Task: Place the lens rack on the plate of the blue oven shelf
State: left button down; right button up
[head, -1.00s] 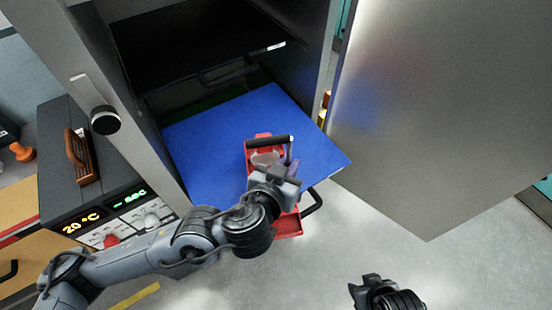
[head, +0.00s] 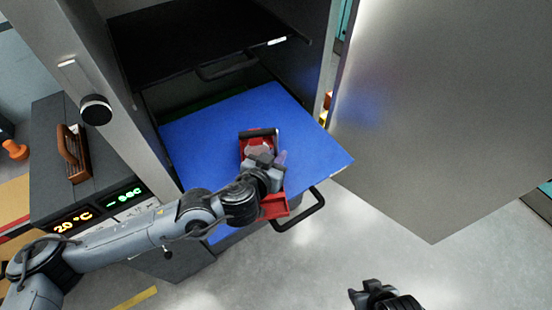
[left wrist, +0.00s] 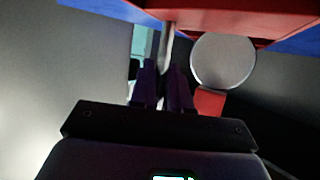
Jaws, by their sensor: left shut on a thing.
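The lens rack (head: 273,207) is red, with a dark handle bar and a pale round lens in it. It is over the front part of the blue oven shelf (head: 215,145), its near end reaching past the front edge. I cannot tell whether it touches the plate. My left gripper (head: 280,158) is shut on the rack and hides its middle. In the left wrist view the purple fingers (left wrist: 163,85) are at a thin grey post below the red rack (left wrist: 235,18), beside a round lens (left wrist: 222,61). My right gripper (head: 366,291) is low in the head view, away from the rack; its opening is unclear.
A black upper shelf (head: 190,45) hangs above the blue one. The open oven door (head: 430,120) stands on the right. A black pull handle (head: 306,212) sticks out at the shelf front. A dark control box (head: 60,170) is on the left.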

dwell(0.3)
pick_arm(q)
jog(key=c, duration=1.5)
grip_release()
jog(key=shift+f, duration=0.2)
jog(key=shift+c, duration=0.2)
jog(key=o, duration=0.4)
jog(key=shift+o, duration=0.2)
jog(key=shift+r, duration=0.1)
jog(key=shift+r, duration=0.1)
jog(key=p+v, duration=0.1)
jog(key=v, duration=1.1)
jog(key=shift+p, duration=0.4)
